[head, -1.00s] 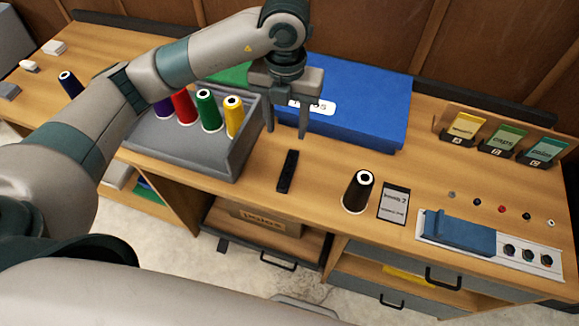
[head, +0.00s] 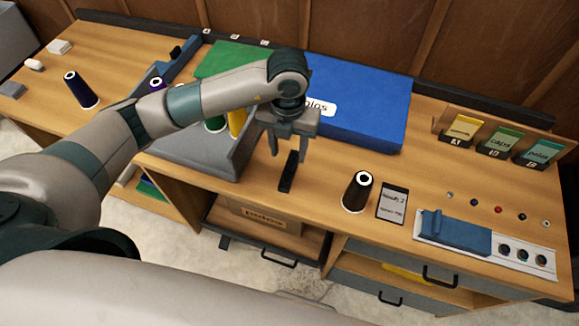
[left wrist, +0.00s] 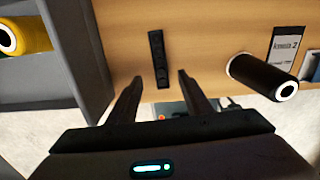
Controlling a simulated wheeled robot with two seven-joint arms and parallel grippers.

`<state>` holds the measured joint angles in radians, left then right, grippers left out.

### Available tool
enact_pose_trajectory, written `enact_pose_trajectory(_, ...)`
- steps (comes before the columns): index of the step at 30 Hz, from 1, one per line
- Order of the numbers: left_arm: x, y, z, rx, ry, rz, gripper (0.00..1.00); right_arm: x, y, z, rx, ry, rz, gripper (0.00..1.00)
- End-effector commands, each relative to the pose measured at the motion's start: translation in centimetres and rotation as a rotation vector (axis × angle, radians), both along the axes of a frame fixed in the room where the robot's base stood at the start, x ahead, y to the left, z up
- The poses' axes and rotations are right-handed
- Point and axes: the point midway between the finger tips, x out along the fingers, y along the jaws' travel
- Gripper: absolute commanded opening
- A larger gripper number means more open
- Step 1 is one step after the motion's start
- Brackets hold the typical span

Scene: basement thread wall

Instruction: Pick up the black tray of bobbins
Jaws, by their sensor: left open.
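The black tray of bobbins (head: 289,172) is a small narrow dark strip lying on the wooden bench top near its front edge. In the left wrist view the tray (left wrist: 159,57) shows small round dark spots along its length. My left gripper (head: 288,154) is open and empty, fingers pointing down, just above the tray. In the left wrist view the tray lies between the lines of the two fingertips (left wrist: 160,80), a little beyond them; I see no contact. The gripper partly covers the tray's far end in the head view. My right gripper is not in view.
A grey thread rack (head: 195,152) stands close left of the tray, partly behind my arm. A black thread cone (head: 357,192) and a small card (head: 392,203) are to the right. A blue box (head: 355,110) lies behind. Bare wood surrounds the tray.

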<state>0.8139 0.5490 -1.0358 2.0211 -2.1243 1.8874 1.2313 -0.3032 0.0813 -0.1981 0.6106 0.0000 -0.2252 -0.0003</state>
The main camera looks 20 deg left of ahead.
Motion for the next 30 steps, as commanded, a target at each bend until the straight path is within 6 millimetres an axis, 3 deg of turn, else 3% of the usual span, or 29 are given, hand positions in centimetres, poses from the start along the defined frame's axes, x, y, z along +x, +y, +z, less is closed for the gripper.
enact_pose_trajectory(6,0.0,0.0,-2.7,0.0,0.001,0.0,0.45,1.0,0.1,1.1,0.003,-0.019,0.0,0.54)
enact_pose_trajectory(22,0.0,0.0,-3.6,0.001,0.001,0.0,0.45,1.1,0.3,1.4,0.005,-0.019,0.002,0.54)
enact_pose_trajectory(30,0.0,0.0,-6.3,0.001,0.003,0.001,0.45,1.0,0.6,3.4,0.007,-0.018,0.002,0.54)
